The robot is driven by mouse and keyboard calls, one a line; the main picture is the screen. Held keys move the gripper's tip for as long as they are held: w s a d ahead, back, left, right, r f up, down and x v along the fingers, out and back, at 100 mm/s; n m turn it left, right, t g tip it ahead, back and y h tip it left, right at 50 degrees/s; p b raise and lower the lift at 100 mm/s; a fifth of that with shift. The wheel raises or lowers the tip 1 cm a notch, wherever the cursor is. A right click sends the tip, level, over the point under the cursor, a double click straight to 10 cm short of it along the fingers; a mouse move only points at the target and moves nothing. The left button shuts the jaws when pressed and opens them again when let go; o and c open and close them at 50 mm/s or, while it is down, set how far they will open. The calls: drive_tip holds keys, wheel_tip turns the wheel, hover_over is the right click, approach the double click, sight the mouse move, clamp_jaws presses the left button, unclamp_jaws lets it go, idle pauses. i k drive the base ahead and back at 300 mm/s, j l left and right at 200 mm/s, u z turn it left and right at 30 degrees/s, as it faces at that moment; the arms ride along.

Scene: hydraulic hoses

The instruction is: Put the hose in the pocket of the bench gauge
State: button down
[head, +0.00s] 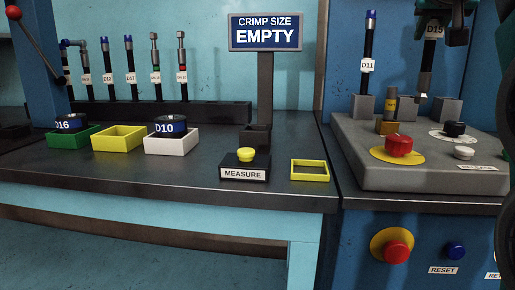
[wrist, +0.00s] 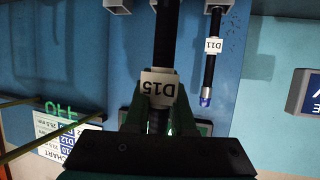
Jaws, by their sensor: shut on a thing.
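My gripper (head: 436,22) is at the top right of the head view, shut on the black hose (head: 427,55) with the white D15 tag. The hose hangs upright, its lower end close to grey blocks on the press table; I cannot tell if it sits in one. In the wrist view the jaws (wrist: 160,112) close around the hose (wrist: 168,40) beside its tag. The bench gauge (head: 257,135) stands on the left bench, a dark pocket at the foot of its post. Its sign (head: 265,33) reads CRIMP SIZE EMPTY.
Hose D11 (head: 368,50) stands upright left of the held hose. A red button (head: 399,145) and a small brass-coloured piece (head: 391,105) are on the press table. The MEASURE button (head: 246,155) and a yellow tray (head: 310,163) lie before the gauge. Several tagged hoses stand in a rack (head: 215,113).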

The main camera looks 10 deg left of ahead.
sight(256, 150)
drive_tip(key=k+j+u, duration=0.1)
drive_tip(key=u, duration=0.3)
drive_tip(key=k+j+u, duration=0.2)
drive_tip(key=u, duration=0.15)
drive_tip(key=k+u, duration=0.1)
drive_tip(key=u, duration=0.35)
drive_tip(key=k, duration=0.15)
